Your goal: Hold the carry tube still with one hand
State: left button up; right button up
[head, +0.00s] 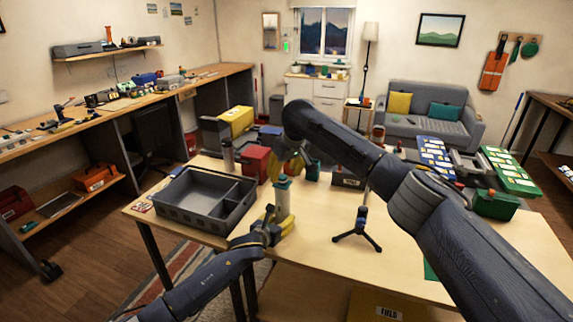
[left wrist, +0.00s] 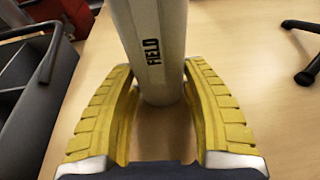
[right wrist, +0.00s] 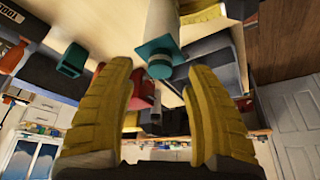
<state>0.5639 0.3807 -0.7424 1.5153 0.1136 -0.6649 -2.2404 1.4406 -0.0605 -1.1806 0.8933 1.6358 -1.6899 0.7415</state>
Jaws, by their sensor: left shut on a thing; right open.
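The carry tube (head: 282,200) is a pale cylinder with a teal cap, standing upright on the table just right of the grey tray. In the left wrist view the tube (left wrist: 155,45) carries the word FIELD and stands between the yellow fingers. My left gripper (head: 272,222) is shut on the tube low down. My right gripper (head: 288,163) is above the tube, near its cap, partly covered by my right arm. In the right wrist view its yellow fingers (right wrist: 160,110) are apart and empty, and the teal cap (right wrist: 158,55) shows beyond them.
The grey divided tray (head: 190,215) is left of the tube. A small black tripod (head: 358,232) stands to its right. A red box (head: 254,163) is behind. Parts boxes (head: 508,170) and a green bin (head: 495,205) are at the table's right. The table's front middle is mostly clear.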

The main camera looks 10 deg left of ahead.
jog(key=shift+x, duration=1.35)
jog(key=shift+c, duration=0.3)
grip_shut()
